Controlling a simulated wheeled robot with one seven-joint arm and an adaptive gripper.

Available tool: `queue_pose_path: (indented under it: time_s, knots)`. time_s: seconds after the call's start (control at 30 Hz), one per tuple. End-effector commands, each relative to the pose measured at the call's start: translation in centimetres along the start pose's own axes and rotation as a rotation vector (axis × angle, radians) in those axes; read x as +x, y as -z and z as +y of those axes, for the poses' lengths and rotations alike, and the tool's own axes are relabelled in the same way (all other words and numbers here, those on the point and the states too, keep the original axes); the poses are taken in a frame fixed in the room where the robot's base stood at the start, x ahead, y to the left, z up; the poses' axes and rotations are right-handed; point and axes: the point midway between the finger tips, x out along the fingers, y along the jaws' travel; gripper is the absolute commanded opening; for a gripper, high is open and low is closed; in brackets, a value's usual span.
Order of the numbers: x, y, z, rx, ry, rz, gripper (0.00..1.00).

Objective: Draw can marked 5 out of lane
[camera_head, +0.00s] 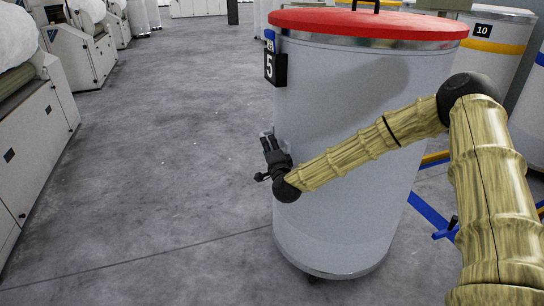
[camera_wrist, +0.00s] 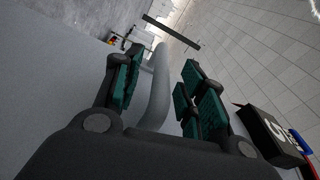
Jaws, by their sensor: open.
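The can marked 5 (camera_head: 335,215) is a large grey cylinder with a red lid and a black number plate (camera_head: 275,68) on its left side. It stands upright on the floor; a caster shows under its bottom edge. My gripper (camera_head: 267,136) is at the can's left side, below the plate. In the wrist view, a grey handle bar (camera_wrist: 157,92) runs between the fingers of my open gripper (camera_wrist: 163,62), with a gap to the right-hand finger. The can's wall (camera_wrist: 45,85) fills the left, and the plate (camera_wrist: 268,133) shows at lower right. My forearm hides part of the can's front.
A can marked 10 (camera_head: 490,55) with a yellow band stands behind at the right. A blue floor rail (camera_head: 428,211) lies right of can 5. White machines (camera_head: 35,140) line the left. The grey floor (camera_head: 160,170) between them and the can is clear.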

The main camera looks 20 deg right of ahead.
Motion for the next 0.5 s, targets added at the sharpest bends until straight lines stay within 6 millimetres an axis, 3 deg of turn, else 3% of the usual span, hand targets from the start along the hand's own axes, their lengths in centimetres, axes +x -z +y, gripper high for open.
queue_pose_path:
  time_s: [0.2, 0.5]
  knots:
    - [1.8, -0.1, 0.0, 0.0, 0.0, 0.0, 0.41]
    - [2.2, -0.1, 0.0, 0.0, 0.0, -0.001, 0.41]
